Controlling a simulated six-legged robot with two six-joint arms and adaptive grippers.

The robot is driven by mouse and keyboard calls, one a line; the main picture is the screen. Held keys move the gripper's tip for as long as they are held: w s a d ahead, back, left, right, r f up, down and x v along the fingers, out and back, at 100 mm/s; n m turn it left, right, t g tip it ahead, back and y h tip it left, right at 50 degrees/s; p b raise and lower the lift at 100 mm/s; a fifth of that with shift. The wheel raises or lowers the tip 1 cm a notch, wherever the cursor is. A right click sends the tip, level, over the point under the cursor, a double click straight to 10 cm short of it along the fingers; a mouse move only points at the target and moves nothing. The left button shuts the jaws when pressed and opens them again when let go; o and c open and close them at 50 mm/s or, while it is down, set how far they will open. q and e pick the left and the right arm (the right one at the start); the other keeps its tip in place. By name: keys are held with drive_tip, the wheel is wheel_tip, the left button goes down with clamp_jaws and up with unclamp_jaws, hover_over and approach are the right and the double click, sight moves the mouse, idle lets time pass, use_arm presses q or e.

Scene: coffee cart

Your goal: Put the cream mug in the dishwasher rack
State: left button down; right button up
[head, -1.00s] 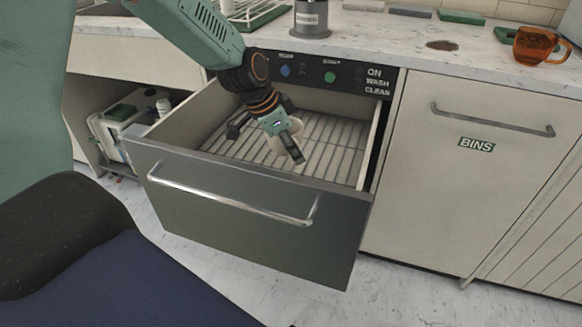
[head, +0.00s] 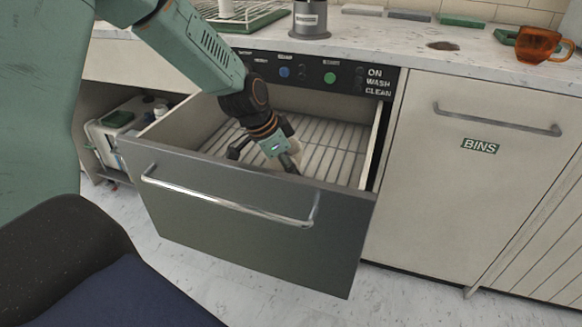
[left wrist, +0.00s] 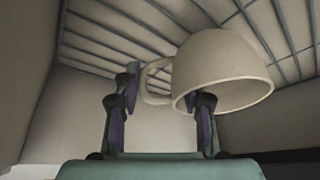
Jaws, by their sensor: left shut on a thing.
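The cream mug (left wrist: 228,65) fills the right half of the left wrist view, its open rim facing towards my gripper and its handle on the left. In the head view only a small pale part of the mug (head: 297,146) shows beside my fingers. My left gripper (head: 264,156) is down inside the open dishwasher drawer. In the left wrist view its fingers (left wrist: 161,105) stand on either side of the handle, the right one at the mug's wall. The wire rack (head: 335,150) lies in the drawer; whether the mug touches it is hidden. My right gripper is not in view.
The drawer front (head: 250,225) with its long handle stands out from the counter. The right part of the rack is empty. An amber mug (head: 540,45) and a grey canister (head: 310,18) stand on the counter (head: 400,50). A closed BINS cupboard (head: 480,190) is at the right.

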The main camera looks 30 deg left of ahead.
use_arm(q)
drive_tip(key=shift+f, duration=0.15)
drive_tip(key=c, duration=0.8)
unclamp_jaws()
drive_tip(key=shift+o, duration=0.2)
drive_tip(key=shift+r, duration=0.25)
drive_tip(key=p+v, duration=1.1)
drive_tip(key=v, duration=0.1)
drive_tip(key=shift+r, duration=0.35)
